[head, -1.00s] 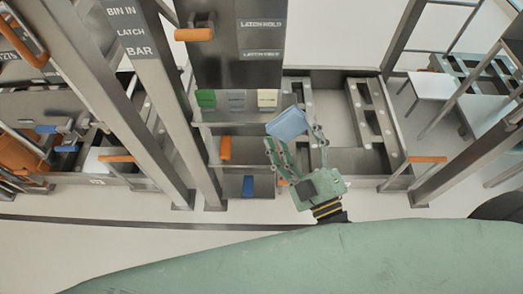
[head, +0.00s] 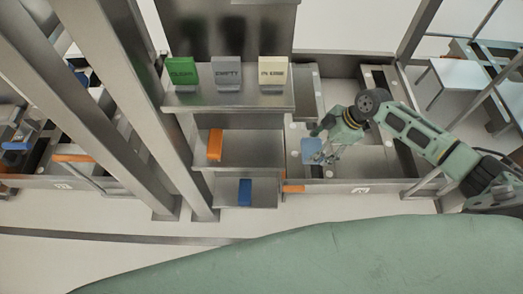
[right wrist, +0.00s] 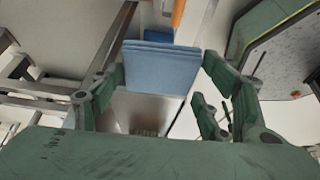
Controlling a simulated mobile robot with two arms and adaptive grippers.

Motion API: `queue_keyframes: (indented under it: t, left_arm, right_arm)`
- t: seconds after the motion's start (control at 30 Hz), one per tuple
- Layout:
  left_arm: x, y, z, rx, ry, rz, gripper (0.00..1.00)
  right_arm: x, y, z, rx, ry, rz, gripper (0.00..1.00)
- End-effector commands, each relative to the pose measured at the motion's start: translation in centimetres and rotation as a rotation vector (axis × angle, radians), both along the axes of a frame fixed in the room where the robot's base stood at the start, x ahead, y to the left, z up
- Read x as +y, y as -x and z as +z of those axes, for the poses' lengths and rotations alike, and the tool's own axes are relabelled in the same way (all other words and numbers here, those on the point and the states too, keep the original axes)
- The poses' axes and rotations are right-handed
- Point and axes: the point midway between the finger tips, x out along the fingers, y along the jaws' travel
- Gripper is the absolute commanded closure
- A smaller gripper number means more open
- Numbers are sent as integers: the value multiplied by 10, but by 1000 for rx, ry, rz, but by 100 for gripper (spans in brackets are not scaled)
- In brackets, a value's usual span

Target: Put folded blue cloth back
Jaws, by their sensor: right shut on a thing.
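My right gripper (head: 322,140) is shut on the folded blue cloth (head: 312,151), to the right of the small metal shelves. The light blue cloth hangs clear of the shelves in the head view. In the right wrist view the cloth (right wrist: 160,68) shows its stacked folds between the green finger pads of the right gripper (right wrist: 165,88). A metal surface shows below and behind it. My left gripper is not in view.
The upper shelf (head: 230,101) holds a green block (head: 181,71), a grey block (head: 227,73) and a cream block (head: 272,72). An orange block (head: 215,145) and a dark blue block (head: 245,192) sit on lower shelves. Steel posts (head: 130,120) stand left.

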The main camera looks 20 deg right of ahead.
Motion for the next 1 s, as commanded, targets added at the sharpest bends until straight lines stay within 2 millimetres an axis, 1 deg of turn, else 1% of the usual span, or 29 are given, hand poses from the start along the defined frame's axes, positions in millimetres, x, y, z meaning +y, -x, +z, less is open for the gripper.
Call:
queue_keyframes:
  t: [0.03,0.1,0.17,0.27,0.5,0.6,0.7,0.93,1.0]
  left_arm:
    - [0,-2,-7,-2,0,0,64]
    - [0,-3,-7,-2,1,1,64]
    - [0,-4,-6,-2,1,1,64]
    - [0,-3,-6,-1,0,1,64]
    - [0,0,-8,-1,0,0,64]
    - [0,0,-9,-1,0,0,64]
    - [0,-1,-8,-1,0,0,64]
    - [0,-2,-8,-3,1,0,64]
    - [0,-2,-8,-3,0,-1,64]
  right_arm:
    - [-12,1,-5,18,12,-7,52]
    - [-20,2,-4,34,20,-14,52]
    - [-19,1,-3,42,22,-15,52]
    - [-3,-4,0,43,19,-14,52]
    - [60,-22,0,41,18,-12,52]
    - [82,-29,0,41,18,-14,52]
    - [96,-32,-1,42,21,-15,52]
    - [111,-37,-1,43,23,-16,52]
    - [120,-39,-1,43,21,-15,52]
